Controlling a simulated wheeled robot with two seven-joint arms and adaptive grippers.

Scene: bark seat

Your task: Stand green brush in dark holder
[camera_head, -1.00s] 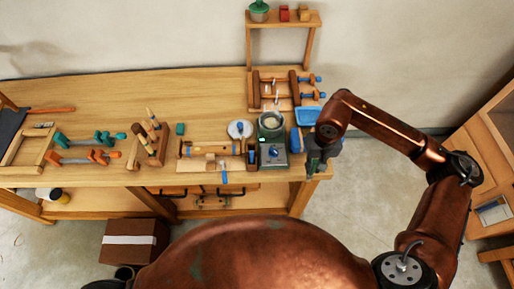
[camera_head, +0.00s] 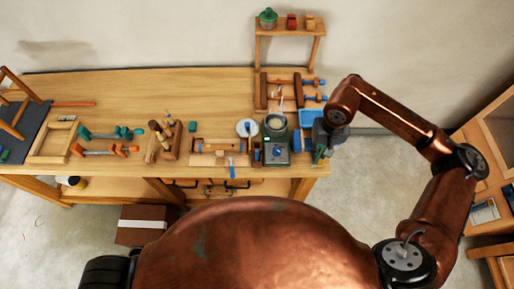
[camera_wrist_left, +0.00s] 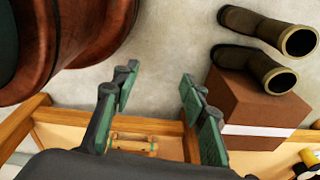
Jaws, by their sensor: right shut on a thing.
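My right gripper (camera_head: 321,146) is at the right end of the workbench, beside the dark green pot unit (camera_head: 275,141). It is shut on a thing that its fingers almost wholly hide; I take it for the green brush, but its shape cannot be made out. I cannot tell for sure which thing is the dark holder; a dark brown block (camera_head: 170,148) with several upright wooden handles stands left of the bench's middle. My left gripper (camera_wrist_left: 158,98) is open and empty in the left wrist view, above the floor; it is not in the head view.
The workbench (camera_head: 140,92) holds orange and teal clamps (camera_head: 108,150), a blue brush (camera_head: 231,168) at the front edge, a blue tray (camera_head: 309,117) and a rack (camera_head: 290,27).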

